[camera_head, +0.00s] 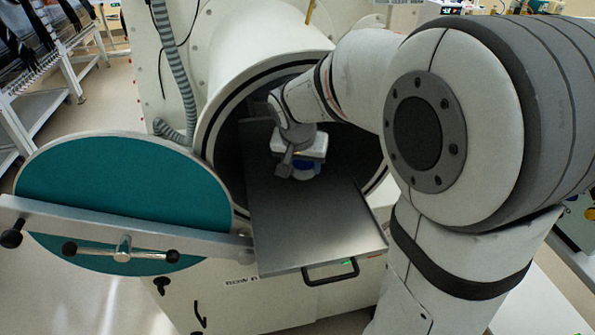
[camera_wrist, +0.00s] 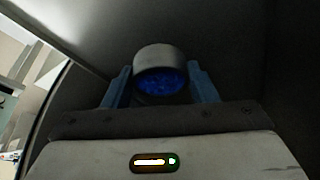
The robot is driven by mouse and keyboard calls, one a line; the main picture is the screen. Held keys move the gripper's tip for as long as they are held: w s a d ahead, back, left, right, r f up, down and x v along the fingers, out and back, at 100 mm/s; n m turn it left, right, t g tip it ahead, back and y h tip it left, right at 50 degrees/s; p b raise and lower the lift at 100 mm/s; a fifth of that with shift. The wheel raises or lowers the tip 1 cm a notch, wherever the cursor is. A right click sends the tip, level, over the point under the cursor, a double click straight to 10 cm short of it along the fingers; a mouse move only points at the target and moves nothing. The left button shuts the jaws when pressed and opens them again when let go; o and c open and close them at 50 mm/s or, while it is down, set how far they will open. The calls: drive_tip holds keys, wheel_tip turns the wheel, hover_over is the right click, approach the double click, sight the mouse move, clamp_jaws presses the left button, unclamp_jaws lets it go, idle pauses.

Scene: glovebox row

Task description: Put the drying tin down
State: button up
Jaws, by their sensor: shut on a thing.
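The drying tin (camera_wrist: 161,72) is a short round metal tin with deep blue contents, seen in the wrist view between the two blue fingers of my gripper (camera_wrist: 160,88). My gripper is shut on it. In the head view my gripper (camera_head: 303,170) is inside the mouth of the round chamber, over the dark metal sliding tray (camera_head: 320,225). I cannot tell whether the tin touches the tray.
The round chamber (camera_head: 225,95) surrounds my wrist closely with its rim. Its teal round door (camera_head: 125,190) stands open at the left, with a metal bar across it. The tray's front part is bare.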

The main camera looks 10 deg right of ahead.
sight(302, 191)
drive_tip(key=shift+s+f, duration=0.15)
drive_tip(key=shift+s, duration=0.1)
drive_tip(key=shift+f, duration=0.3)
wheel_tip(302, 191, down, 4)
drive_tip(key=b, duration=0.2)
drive_tip(key=shift+w+f+b, duration=0.1)
drive_tip(key=shift+b, duration=0.3)
drive_tip(key=shift+w+f, duration=0.1)
drive_tip(key=shift+w, duration=0.2)
drive_tip(key=shift+s+f, duration=0.1)
drive_tip(key=shift+s, duration=0.1)
drive_tip(key=o, duration=1)
